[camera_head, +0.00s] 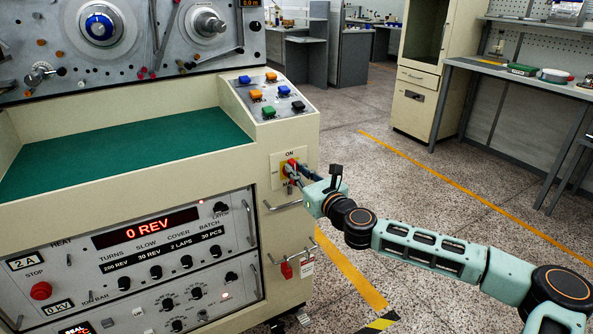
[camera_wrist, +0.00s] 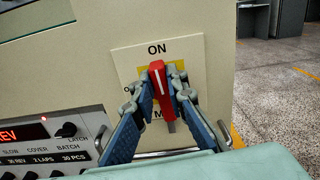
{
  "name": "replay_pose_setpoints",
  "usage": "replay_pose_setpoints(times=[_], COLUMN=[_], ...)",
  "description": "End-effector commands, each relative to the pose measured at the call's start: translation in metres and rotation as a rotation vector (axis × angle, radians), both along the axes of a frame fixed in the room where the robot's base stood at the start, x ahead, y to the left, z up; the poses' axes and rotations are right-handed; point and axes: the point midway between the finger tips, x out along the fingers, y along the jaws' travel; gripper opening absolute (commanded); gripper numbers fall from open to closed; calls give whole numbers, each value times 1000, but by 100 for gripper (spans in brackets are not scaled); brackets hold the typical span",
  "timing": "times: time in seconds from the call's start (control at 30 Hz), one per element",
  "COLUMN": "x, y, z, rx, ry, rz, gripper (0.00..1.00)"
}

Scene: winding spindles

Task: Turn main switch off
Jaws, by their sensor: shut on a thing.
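The main switch is a red handle (camera_wrist: 158,78) on a yellow square, set on a cream plate (camera_wrist: 195,52) marked ON at the top. The handle stands nearly upright, its white line towards ON. The left label and lower lettering are partly hidden by my fingers. My gripper (camera_wrist: 158,92) is shut on the red handle, with one blue-padded finger on each side. In the head view, the red handle (camera_head: 292,164) shows at the machine's right front corner, and my gripper (camera_head: 294,171) reaches it from the right.
Metal handles, including one just below the switch (camera_head: 283,206), stick out of the machine front. A display panel (camera_head: 146,227) reading 0 REV is to the left. Coloured push-buttons (camera_head: 270,94) sit above. The floor to the right is open, with a workbench (camera_head: 520,70) beyond.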

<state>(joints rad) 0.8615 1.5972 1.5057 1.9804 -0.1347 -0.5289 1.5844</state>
Motion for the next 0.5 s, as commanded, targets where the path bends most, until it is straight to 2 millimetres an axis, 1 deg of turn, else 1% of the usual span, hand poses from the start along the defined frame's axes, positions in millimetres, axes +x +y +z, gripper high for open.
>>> replay_pose_setpoints(times=[0.17,0.5], x=[-1,-5], y=[2,7], z=[-1,-4], rx=[-106,-371], ry=[-70,-249], rz=[-1,1], gripper=[0,0])
